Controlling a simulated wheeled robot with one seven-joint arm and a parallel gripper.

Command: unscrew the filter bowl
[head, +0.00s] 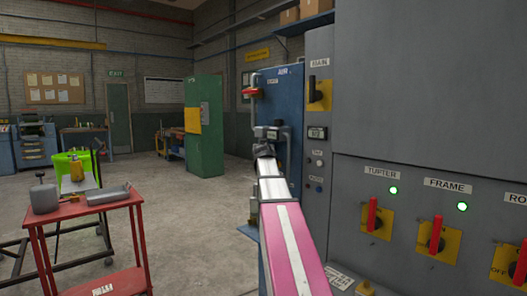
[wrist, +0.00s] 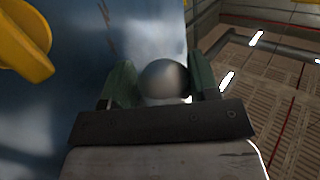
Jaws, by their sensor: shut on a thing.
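In the wrist view, the filter bowl (wrist: 163,80) is a rounded, shiny grey end between the two green fingers of my gripper (wrist: 163,92). My gripper is shut on it, one finger on each side. The bowl's far side and its thread are hidden. In the head view, my arm reaches to the blue air panel (head: 284,88), and my gripper (head: 264,148) is at the grey fitting on the panel's left edge. The bowl itself is hard to make out there.
A red valve handle (head: 251,93) sits above my gripper. A yellow knob (wrist: 22,45) is close at the left in the wrist view. A grey cabinet (head: 430,100) with red switches stands close at the right. A red cart (head: 85,208) stands at the left, with open floor between.

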